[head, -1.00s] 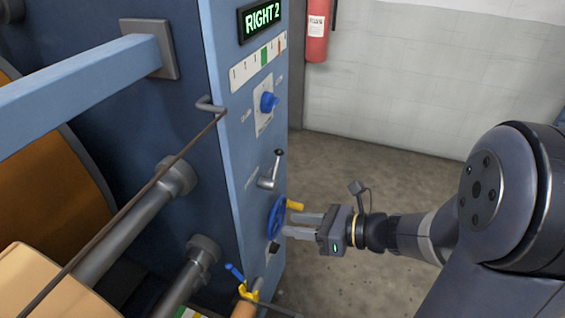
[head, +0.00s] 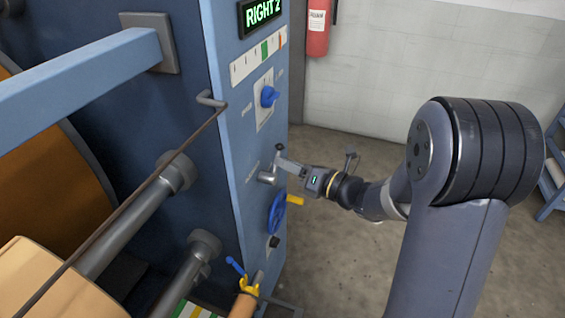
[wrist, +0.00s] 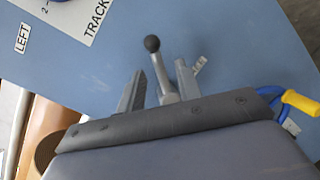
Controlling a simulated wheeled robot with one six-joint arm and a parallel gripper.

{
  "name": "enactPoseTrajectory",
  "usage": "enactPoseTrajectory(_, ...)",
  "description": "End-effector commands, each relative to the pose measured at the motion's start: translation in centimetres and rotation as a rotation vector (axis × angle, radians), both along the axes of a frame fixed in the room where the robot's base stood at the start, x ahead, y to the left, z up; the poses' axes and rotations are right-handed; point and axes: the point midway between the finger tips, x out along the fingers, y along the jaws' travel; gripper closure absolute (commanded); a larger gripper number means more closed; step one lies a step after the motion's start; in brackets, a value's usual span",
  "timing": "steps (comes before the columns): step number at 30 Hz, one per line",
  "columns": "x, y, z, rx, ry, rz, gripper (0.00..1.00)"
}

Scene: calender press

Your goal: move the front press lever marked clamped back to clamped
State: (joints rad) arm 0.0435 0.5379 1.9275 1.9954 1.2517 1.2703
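The press lever (head: 268,177) is a grey crank on the blue machine's side panel, with a black ball knob (wrist: 152,43) at its tip. My gripper (head: 284,162) is at the lever in the head view, its fingers reaching toward the panel. In the wrist view my gripper (wrist: 160,74) has its fingers apart, one on each side of the lever's grey arm (wrist: 163,78), with gaps visible. The knob stands beyond the fingertips. The lever's lower end is hidden behind my gripper there.
A blue handwheel (head: 276,214) with a yellow handle (head: 295,199) sits just below the lever. A blue selector knob (head: 269,96) is above it. A small blue-and-yellow lever (head: 236,267) is at the lower front. Open floor (head: 340,160) lies right of the panel.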

Motion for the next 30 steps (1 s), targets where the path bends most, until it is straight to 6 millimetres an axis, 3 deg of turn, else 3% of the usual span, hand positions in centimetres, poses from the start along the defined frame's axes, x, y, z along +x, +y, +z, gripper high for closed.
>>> enactPoseTrajectory(6, 1.0, 1.6, 0.0, -0.001, -0.002, 0.0, 0.67)
enactPoseTrajectory(15, 1.1, 1.7, 0.0, -0.001, -0.001, 0.0, 0.67)
enactPoseTrajectory(27, 1.1, 1.7, 0.0, -0.001, -0.001, 0.0, 0.99)
enactPoseTrajectory(30, 1.1, 1.7, 0.0, -0.001, -0.001, 0.0, 1.0)
